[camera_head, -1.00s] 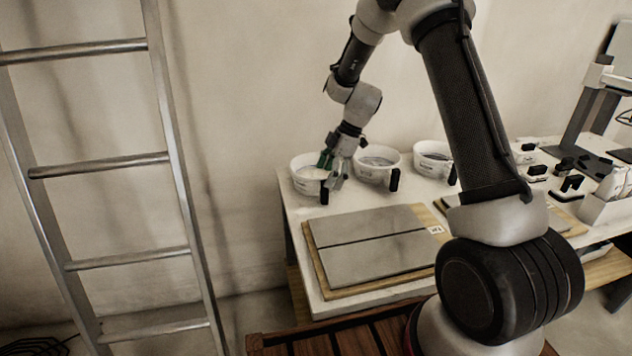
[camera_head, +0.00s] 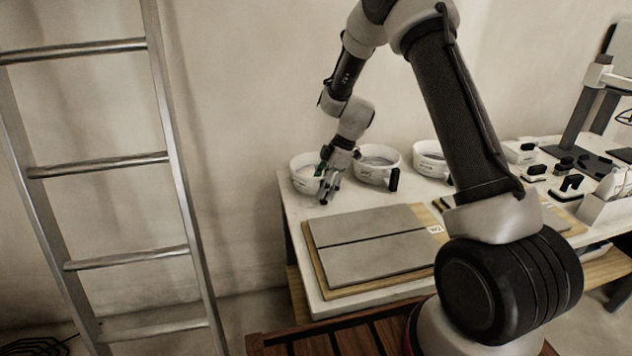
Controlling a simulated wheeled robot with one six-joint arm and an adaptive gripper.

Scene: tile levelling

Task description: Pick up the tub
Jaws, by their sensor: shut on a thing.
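Three white tubs with black handles stand in a row at the back of the white table (camera_head: 292,212). The left tub (camera_head: 303,183) is at the table's back left corner. My gripper (camera_head: 326,190) is at its right front side, shut on its black handle, which the fingers mostly hide. The left tub appears to rest on the table. The middle tub (camera_head: 374,177) stands just to the right, with its handle in plain view. The right tub (camera_head: 428,163) is partly hidden behind my arm.
A grey tile panel (camera_head: 370,250) on a wooden board lies in front of the tubs. Black-handled tools (camera_head: 570,185) and a stand (camera_head: 590,110) are at the right. A metal ladder (camera_head: 170,150) stands at the left against the wall.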

